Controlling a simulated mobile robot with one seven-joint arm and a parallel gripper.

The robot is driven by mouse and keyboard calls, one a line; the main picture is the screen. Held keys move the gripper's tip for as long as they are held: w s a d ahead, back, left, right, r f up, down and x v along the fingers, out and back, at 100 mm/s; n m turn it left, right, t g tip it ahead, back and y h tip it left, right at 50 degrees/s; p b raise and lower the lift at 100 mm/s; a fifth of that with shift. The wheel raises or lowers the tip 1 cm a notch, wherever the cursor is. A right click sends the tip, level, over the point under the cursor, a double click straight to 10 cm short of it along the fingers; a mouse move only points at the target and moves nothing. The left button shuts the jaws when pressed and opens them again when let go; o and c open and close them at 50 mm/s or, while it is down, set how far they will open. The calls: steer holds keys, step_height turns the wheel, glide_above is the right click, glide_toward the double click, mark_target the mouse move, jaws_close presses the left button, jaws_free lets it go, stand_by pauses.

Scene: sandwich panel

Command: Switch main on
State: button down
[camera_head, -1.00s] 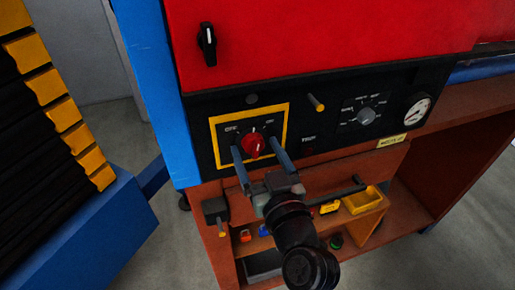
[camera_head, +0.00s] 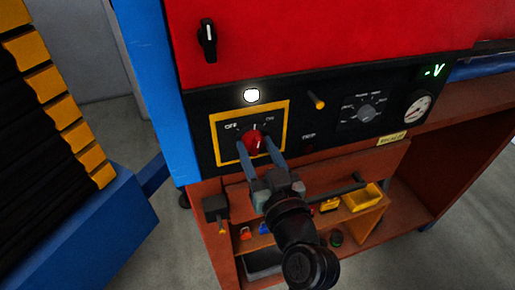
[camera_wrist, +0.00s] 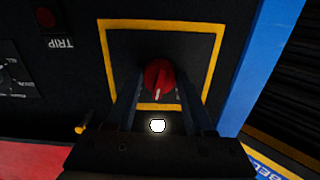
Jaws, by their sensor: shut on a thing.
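The red main switch knob (camera_head: 256,140) sits inside a yellow square frame (camera_head: 216,152) on the black panel, between the OFF label (camera_head: 231,126) and the ON label (camera_head: 269,119). My gripper (camera_head: 255,146) is shut on the knob, one blue-grey finger on each side. The inverted wrist view shows the knob (camera_wrist: 160,76) between the fingers (camera_wrist: 160,95), its pale mark pointing down and slightly left. Above the frame a white lamp (camera_head: 251,95) is lit, and a green display (camera_head: 433,71) at the right shows a reading like "-V".
A yellow peg (camera_head: 317,101), a grey selector dial (camera_head: 366,113) and a round gauge (camera_head: 418,107) are to the right on the panel. Below, an orange-brown shelf holds a yellow bin (camera_head: 362,198) and small items. A blue post (camera_head: 154,90) stands at the left.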

steer(key=m, duration=0.6)
steer(key=shift+m+p, duration=0.3)
steer(key=shift+p, duration=0.1)
steer(key=shift+m, duration=0.3)
steer(key=shift+c, duration=1.4)
jaws_free()
steer(key=shift+s, duration=0.1)
steer(key=b+v, duration=0.4)
steer(key=v, duration=0.8)
steer(key=shift+s, duration=0.4)
steer(key=shift+d+r, duration=0.1)
steer(key=shift+r, duration=0.05)
